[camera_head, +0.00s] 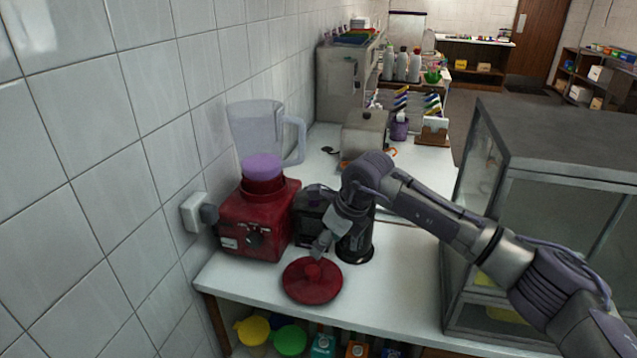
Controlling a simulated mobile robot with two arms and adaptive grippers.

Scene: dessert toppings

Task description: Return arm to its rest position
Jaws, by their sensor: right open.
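My right arm reaches in from the right across the white counter (410,281). My right gripper (319,249) points down just above the knob of a round red lid-like disc (309,290) lying on the counter. The gripper is open. The fingertips are small in the picture, and I cannot tell whether they touch the knob. My left gripper is not in view.
A red blender base (252,222) with a purple top and a clear jug (258,128) stand left by the tiled wall. A dark cylinder (355,244) stands close beside my gripper. A glass display case (560,190) fills the right. Counter in front is mostly clear.

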